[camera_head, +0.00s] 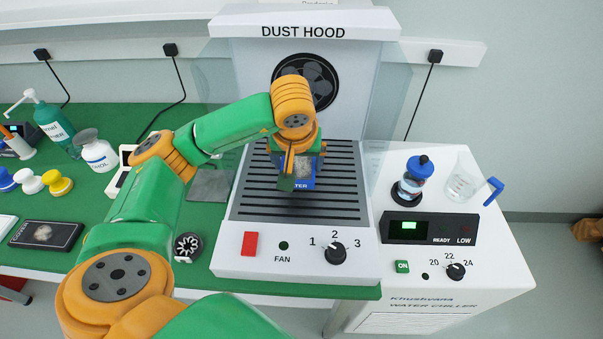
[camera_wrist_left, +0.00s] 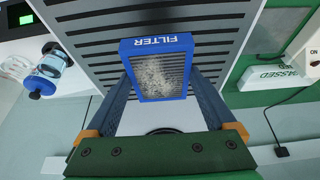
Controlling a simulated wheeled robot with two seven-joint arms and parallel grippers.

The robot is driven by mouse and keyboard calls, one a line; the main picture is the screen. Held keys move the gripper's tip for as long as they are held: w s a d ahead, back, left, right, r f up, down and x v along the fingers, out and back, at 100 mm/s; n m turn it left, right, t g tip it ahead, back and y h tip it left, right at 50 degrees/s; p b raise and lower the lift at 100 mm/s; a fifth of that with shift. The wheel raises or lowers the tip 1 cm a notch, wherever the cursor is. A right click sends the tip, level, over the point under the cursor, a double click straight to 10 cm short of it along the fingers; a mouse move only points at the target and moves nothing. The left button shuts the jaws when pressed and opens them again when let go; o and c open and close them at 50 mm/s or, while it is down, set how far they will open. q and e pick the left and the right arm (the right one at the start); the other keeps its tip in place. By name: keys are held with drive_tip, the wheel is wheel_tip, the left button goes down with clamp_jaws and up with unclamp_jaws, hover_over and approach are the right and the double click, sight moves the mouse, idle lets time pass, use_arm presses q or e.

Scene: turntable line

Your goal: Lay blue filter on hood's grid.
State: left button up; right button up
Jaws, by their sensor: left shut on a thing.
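The blue filter (camera_wrist_left: 158,72) has a blue frame with the word FILTER and a dusty grey mesh. In the wrist view it sits between the two fingers of my left gripper (camera_wrist_left: 160,95), which is shut on it. In the head view the filter (camera_head: 301,184) shows below my left gripper (camera_head: 298,172), over the middle of the hood's slotted grid (camera_head: 255,205). The gripper partly covers the filter there. I cannot tell whether the filter touches the grid. The dust hood (camera_head: 225,262) stands with its fan opening behind the gripper. My right gripper is not in view.
Bottles (camera_head: 97,152), coloured caps (camera_head: 57,183) and a dark box (camera_head: 45,236) are on the green bench at left. Clear side panels flank the hood.

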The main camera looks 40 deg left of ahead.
sight(301, 160)
use_arm(q)
drive_tip(key=shift+w+a+f, duration=0.15)
drive_tip(key=shift+w+f, duration=0.4)
drive_tip(key=shift+w, duration=0.05)
drive_tip(key=shift+w+a+f, duration=0.15)
drive_tip(key=shift+w+f, duration=0.35)
drive_tip(key=shift+w, duration=0.05)
wheel_tip(301, 160, down, 3)
drive_tip(key=shift+s+r+p, duration=0.15)
drive_tip(key=shift+r+p, duration=0.05)
drive_tip(key=shift+p, duration=0.75)
drive_tip(key=shift+f, duration=0.55)
drive_tip(key=o, duration=1)
drive_tip(key=shift+b, duration=0.3)
drive_tip(key=shift+o, duration=0.4)
drive_tip(key=shift+r, duration=0.1)
